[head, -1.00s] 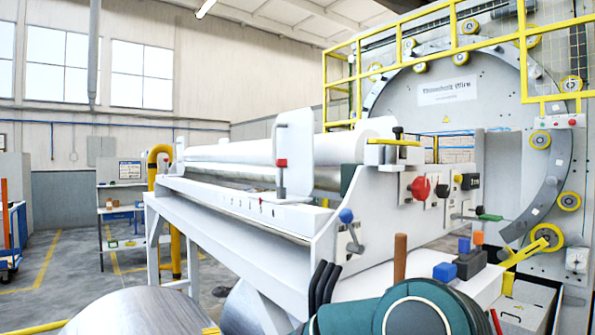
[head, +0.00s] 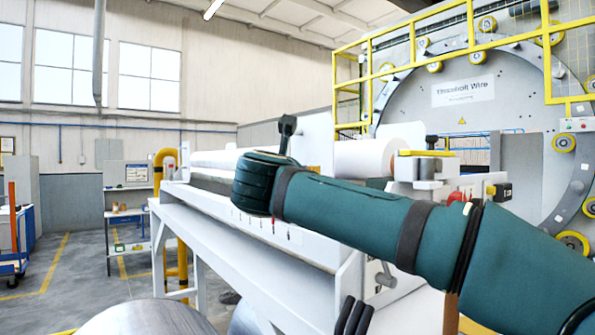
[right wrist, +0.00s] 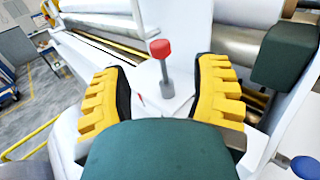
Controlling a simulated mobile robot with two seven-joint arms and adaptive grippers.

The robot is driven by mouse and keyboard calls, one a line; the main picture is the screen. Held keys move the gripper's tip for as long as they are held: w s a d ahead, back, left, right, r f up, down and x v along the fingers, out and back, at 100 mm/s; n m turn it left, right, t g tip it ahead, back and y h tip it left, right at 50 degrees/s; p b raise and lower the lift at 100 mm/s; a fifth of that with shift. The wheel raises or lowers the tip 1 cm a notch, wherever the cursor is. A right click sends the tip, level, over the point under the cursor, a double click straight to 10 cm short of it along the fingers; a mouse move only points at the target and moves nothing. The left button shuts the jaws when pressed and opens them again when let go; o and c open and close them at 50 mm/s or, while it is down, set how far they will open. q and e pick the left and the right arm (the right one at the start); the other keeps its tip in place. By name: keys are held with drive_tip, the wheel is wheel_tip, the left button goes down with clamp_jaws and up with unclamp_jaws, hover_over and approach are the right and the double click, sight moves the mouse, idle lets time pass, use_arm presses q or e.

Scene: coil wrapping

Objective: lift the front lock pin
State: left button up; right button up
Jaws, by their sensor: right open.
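The front lock pin, a grey pin with a red cap (right wrist: 160,50), stands upright on the white machine frame in the right wrist view. My right gripper (right wrist: 164,72) is open, with one yellow ridged finger on each side of the pin. The fingers look apart from the pin, with gaps on both sides. In the head view, my right arm reaches in from the right across the machine and hides the pin and the gripper's fingers.
The white roll (head: 365,158) and the machine frame (head: 235,226) lie around the arm. A bracket with a yellow bar (head: 426,153) stands to its right. A blue knob (right wrist: 305,167) shows at the wrist view's lower right. A large metal cylinder (head: 145,320) is at the bottom.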

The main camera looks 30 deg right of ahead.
drive_tip(key=p+x, duration=0.1)
drive_tip(key=x, duration=0.7)
drive_tip(key=shift+w+d, duration=0.15)
drive_tip(key=shift+w, duration=0.05)
